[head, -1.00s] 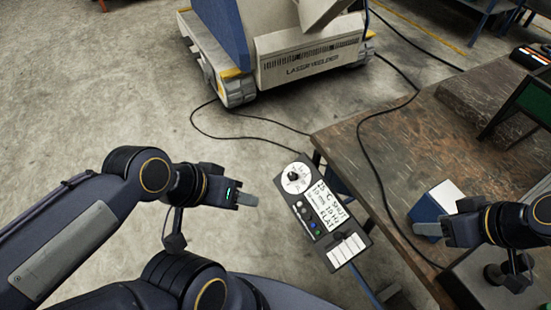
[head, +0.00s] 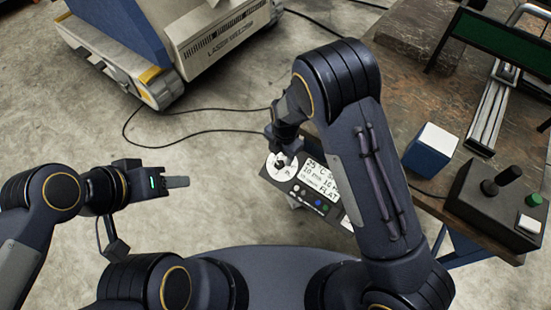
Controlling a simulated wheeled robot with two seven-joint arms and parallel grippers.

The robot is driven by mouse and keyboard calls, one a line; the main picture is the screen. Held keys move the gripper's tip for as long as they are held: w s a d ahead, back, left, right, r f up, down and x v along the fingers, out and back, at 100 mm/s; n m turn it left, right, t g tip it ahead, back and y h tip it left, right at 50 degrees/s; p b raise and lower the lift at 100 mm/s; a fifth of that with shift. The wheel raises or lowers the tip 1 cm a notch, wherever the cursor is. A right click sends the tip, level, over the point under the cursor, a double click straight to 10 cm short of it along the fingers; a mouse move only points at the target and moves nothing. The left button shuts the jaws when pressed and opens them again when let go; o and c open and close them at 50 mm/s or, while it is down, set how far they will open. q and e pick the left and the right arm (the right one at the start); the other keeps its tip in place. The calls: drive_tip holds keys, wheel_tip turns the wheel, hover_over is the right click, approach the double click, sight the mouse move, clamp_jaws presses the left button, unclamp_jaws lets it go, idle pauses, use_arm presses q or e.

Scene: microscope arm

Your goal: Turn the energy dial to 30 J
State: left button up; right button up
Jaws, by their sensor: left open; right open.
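The energy dial is a round white disc (head: 271,169) with a dark knob at the left end of a control panel (head: 315,187). The arm hides the panel's right part, and I cannot tell whether the fingers touch the knob. The dial's numbers are too small to read. My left gripper (head: 178,182) is open and empty over the floor, left of the panel.
A laser welder cart (head: 185,50) stands at the back left with a black cable (head: 190,134) on the floor. The workbench at right holds a blue and white block (head: 431,150), a joystick box (head: 497,205) and a metal rail (head: 489,115).

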sight(280, 162)
wheel_tip(280, 162, down, 6)
drive_tip(key=shift+w+a+r+p, duration=0.1)
drive_tip(key=shift+a+r+p, duration=0.05)
drive_tip(key=shift+p, duration=0.15)
